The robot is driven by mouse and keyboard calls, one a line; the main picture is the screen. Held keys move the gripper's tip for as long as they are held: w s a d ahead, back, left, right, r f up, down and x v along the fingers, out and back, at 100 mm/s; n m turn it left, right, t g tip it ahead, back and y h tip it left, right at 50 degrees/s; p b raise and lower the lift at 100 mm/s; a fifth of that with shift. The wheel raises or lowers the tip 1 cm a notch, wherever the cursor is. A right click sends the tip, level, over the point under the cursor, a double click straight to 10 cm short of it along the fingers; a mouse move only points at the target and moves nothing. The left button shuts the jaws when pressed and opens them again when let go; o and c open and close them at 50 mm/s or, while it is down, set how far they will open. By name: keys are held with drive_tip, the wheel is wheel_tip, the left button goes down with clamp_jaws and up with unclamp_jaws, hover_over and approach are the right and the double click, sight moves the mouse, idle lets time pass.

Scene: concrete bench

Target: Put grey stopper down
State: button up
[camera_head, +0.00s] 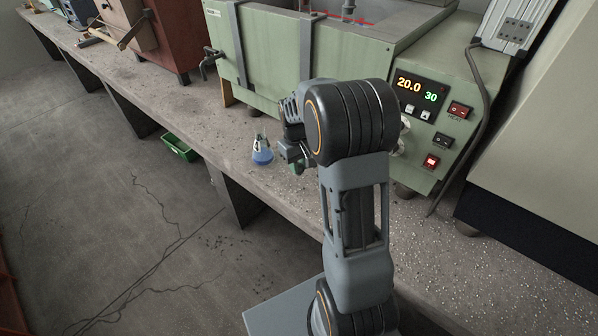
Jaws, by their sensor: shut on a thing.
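My gripper (291,156) is low over the concrete bench (226,128), in front of the green bath unit. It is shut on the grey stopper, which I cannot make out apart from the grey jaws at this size. A small clear flask (262,154) with blue liquid stands upright on the bench just left of the gripper. A small green thing (298,168) shows right under the gripper, partly hidden by it. I cannot tell whether the stopper touches anything.
The green bath unit (268,48) with a tap stands behind, and its control panel (421,100) is at the right. Brown cabinets (170,40) and a mallet (95,37) are farther left. Bare bench lies left of the flask.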

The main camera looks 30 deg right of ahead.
drive_tip(key=shift+w+d+f, duration=0.1)
drive_tip(key=shift+w+f, duration=0.15)
drive_tip(key=shift+f, duration=0.15)
drive_tip(key=shift+f+b, duration=0.3)
drive_tip(key=shift+f, duration=1.15)
drive_tip(key=shift+f, duration=0.1)
drive_tip(key=shift+f, duration=0.15)
drive_tip(key=o, duration=0.9)
